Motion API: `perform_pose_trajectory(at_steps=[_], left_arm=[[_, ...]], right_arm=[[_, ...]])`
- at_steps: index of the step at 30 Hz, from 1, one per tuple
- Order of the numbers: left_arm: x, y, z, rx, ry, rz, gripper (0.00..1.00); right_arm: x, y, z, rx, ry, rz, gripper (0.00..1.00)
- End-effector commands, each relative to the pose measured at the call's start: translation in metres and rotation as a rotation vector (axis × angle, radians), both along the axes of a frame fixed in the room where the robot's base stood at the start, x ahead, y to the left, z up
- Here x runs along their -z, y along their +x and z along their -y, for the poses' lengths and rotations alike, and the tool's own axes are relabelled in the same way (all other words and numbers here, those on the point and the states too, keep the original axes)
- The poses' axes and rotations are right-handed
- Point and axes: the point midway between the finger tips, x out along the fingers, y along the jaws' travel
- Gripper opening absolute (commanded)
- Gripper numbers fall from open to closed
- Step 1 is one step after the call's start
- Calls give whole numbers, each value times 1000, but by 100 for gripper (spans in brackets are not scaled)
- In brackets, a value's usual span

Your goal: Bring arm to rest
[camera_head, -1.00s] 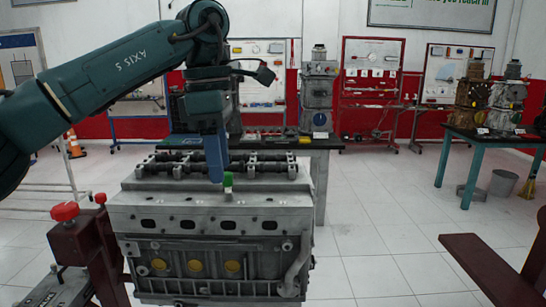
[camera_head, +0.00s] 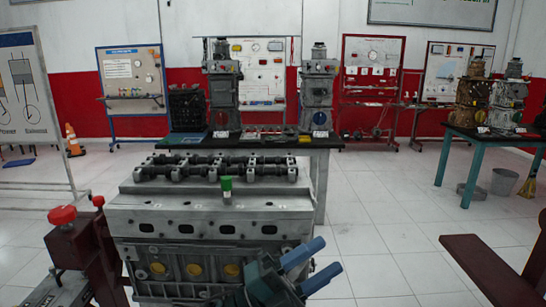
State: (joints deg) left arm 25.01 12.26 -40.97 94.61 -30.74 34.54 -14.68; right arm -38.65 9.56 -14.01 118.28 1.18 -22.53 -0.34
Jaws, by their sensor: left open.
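My left gripper (camera_head: 326,257) is low in the head view, in front of the right front side of the engine block (camera_head: 150,208). Its two blue fingers are spread apart, point to the right and slightly up, and hold nothing. The rest of the left arm is below the picture. A small green-topped cylinder (camera_head: 226,184) stands upright on top of the block, apart from the gripper. My right gripper is not in view.
Camshafts (camera_head: 215,166) lie along the block's top. A red-knobbed stand (camera_head: 75,235) is at the left and a dark red beam (camera_head: 480,265) at the right. A black table (camera_head: 325,143) with engine models stands behind. Tiled floor is clear at centre right.

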Motion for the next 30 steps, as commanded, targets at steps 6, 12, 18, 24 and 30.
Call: perform_pose_trajectory(at_steps=[6,12,18,24,30], left_arm=[[98,12,-73,-266,-211,-667,47],[215,-33,-146,-503,-348,-1256,47],[294,-108,-195,-677,-424,-1675,47],[320,-147,-212,-750,-449,-1844,47],[323,-150,-213,-756,-450,-1857,47]], right_arm=[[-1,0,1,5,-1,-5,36],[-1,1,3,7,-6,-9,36],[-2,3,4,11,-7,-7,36],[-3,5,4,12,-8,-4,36],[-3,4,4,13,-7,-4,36]])
